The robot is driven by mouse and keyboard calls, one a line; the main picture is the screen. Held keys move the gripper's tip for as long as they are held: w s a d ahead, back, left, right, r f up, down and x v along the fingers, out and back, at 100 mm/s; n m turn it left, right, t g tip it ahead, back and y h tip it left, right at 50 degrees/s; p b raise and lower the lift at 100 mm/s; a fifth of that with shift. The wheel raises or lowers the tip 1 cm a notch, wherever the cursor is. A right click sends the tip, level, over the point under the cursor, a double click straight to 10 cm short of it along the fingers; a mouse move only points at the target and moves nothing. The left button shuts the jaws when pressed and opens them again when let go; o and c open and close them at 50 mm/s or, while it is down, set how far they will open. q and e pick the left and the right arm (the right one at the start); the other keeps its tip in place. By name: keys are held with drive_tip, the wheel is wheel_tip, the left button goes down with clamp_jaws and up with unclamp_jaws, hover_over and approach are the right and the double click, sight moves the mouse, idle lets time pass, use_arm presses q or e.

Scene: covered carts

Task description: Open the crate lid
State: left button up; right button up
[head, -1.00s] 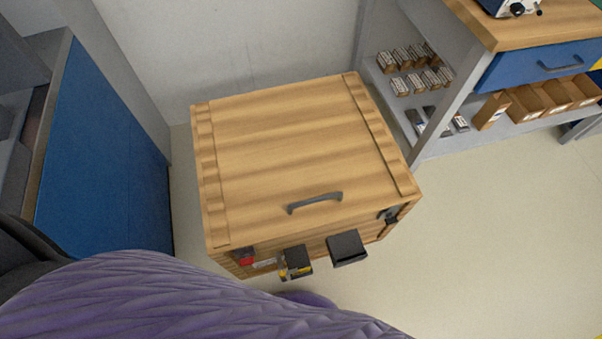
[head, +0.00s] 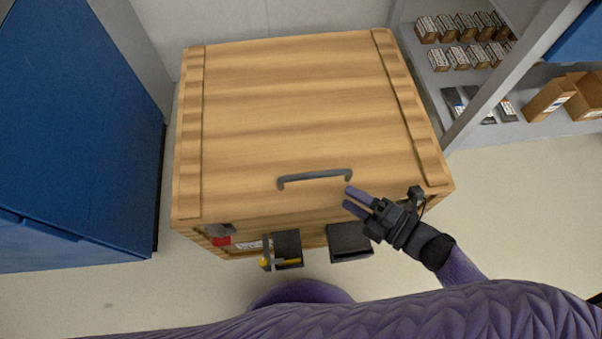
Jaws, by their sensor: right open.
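The wooden crate (head: 215,235) stands in front of me with its plank lid (head: 290,115) shut. A dark grey bar handle (head: 315,177) sits on the lid near its front edge. My right gripper (head: 347,200) is open and empty, its two purple fingers pointing left, just right of and below the handle in the head view. It appears apart from the handle; its exact height over the lid is hard to tell. My left gripper is not in view.
Two dark boxes, one with yellow-handled tools (head: 286,249) and one empty-looking (head: 348,242), hang on the crate's front. A blue cabinet (head: 75,120) stands close on the left. Shelves with small cartons (head: 465,27) stand at the right. A wall is behind.

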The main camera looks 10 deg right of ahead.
sight(312, 174)
drive_tip(key=b+x, duration=0.3)
drive_tip(key=x, duration=0.6)
drive_tip(key=shift+a+f, duration=0.1)
drive_tip(key=shift+a, duration=0.05)
drive_tip(key=shift+w+a, duration=0.25)
drive_tip(key=shift+w, duration=0.05)
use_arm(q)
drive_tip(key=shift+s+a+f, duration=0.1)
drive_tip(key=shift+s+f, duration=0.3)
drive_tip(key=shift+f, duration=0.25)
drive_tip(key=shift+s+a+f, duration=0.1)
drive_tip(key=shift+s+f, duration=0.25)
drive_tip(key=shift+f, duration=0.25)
use_arm(e)
clamp_jaws()
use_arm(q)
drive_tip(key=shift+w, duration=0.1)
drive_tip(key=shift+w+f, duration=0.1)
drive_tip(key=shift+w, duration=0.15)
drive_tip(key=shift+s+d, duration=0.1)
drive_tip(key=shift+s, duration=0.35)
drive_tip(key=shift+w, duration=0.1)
